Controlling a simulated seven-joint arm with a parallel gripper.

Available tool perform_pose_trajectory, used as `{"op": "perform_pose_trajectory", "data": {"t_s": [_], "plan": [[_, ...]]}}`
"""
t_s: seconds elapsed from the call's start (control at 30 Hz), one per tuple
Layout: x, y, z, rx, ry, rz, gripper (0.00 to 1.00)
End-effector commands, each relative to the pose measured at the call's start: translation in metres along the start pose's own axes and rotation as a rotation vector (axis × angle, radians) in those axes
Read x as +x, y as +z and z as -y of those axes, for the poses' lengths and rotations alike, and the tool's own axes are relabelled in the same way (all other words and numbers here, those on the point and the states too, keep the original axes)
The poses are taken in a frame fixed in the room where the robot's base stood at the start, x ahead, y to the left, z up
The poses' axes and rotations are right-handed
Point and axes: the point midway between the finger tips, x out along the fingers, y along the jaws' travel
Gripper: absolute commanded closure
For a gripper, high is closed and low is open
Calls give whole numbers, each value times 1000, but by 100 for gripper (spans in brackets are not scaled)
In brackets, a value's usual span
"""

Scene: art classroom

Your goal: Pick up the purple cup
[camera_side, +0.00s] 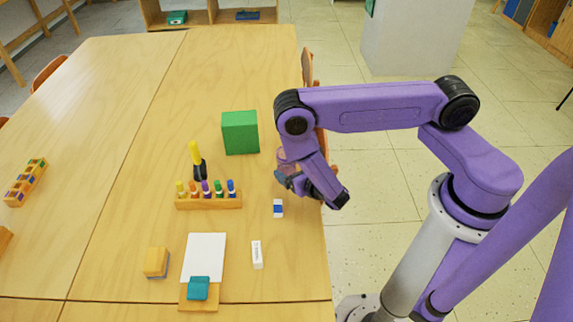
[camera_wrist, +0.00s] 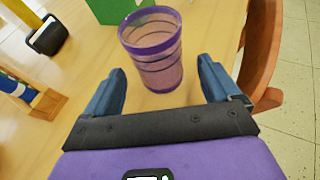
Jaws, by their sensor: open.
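The purple cup (camera_wrist: 160,62) is see-through with darker purple bands and a purple rim. It stands upright on the table in the wrist view, ahead of my gripper (camera_wrist: 161,68), whose open blue fingers lie to its left and right. In the side view, the cup (camera_side: 284,156) is mostly hidden behind my arm, and my gripper (camera_side: 283,181) is low near the table's right edge.
A green block (camera_side: 240,133) stands left of the cup. A wooden chair (camera_wrist: 262,48) borders the table edge at right in the wrist view.

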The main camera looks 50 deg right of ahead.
Motion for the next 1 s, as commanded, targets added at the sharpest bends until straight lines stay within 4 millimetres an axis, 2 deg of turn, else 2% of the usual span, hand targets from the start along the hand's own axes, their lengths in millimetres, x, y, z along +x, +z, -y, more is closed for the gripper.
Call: {"op": "perform_pose_trajectory", "data": {"t_s": [0.1, 0.3, 0.57, 0.73, 0.77, 1.0], "plan": [[19, 1, 0, 6, -6, 2, 10], [39, 1, -1, 3, -3, 0, 10], [41, 1, -1, 1, -2, 0, 10], [40, 1, -1, 1, -2, 0, 62], [40, 1, -1, 1, -2, 0, 65], [40, 1, -1, 1, -2, 0, 66]]}}
